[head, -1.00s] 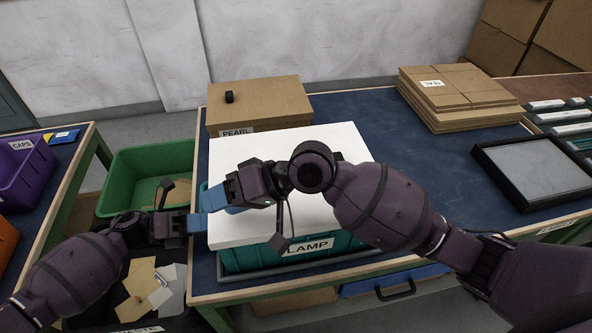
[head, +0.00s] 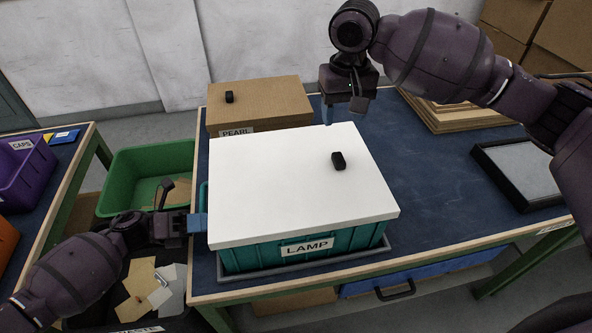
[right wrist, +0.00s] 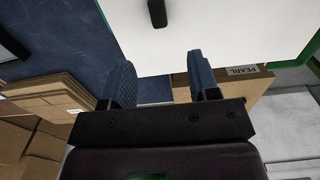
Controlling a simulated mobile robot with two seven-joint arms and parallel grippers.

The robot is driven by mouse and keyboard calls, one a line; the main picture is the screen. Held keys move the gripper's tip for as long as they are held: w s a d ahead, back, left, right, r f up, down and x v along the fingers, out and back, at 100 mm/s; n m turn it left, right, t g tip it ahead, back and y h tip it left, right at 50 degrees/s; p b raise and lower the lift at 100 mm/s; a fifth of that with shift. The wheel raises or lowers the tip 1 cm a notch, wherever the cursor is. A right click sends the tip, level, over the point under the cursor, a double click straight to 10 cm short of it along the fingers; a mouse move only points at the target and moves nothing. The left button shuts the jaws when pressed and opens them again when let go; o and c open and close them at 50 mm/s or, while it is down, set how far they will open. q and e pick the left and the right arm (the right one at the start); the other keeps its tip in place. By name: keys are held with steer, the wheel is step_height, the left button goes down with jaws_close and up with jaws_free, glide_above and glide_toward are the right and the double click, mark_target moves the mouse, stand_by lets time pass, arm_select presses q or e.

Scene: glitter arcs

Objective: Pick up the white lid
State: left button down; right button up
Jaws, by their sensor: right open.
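The white lid (head: 290,190) lies flat on the teal crate labelled LAMP (head: 330,248). A black knob (head: 338,161) stands on the lid, right of its middle. My right gripper (head: 335,112) is open and empty beyond the lid's back edge, with its blue fingers pointing down. In the right wrist view, its two blue fingers (right wrist: 162,78) are spread apart, with the lid (right wrist: 215,30) and its knob (right wrist: 157,13) beyond them. My left gripper (head: 200,222) is at the left edge of the lid and crate; whether it touches or is open cannot be seen.
A cardboard-coloured box labelled PEARL (head: 262,103) with its own black knob stands behind the lid. Stacked boards (head: 455,112) and a black-framed tray (head: 527,172) lie to the right. A green bin (head: 125,165) is at left.

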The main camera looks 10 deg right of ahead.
glide_above(339, 157)
steer(key=f, duration=0.5)
steer(key=shift+w+a+f, duration=0.1)
steer(key=shift+w+f, duration=0.15)
steer(key=shift+f, duration=0.1)
steer(key=shift+s+f, duration=0.15)
steer(key=shift+f, duration=1.25)
steer(key=shift+s+f, duration=0.15)
steer(key=shift+f, duration=1.2)
jaws_close()
steer(key=shift+r, duration=0.15)
step_height(339, 157, up, 10)
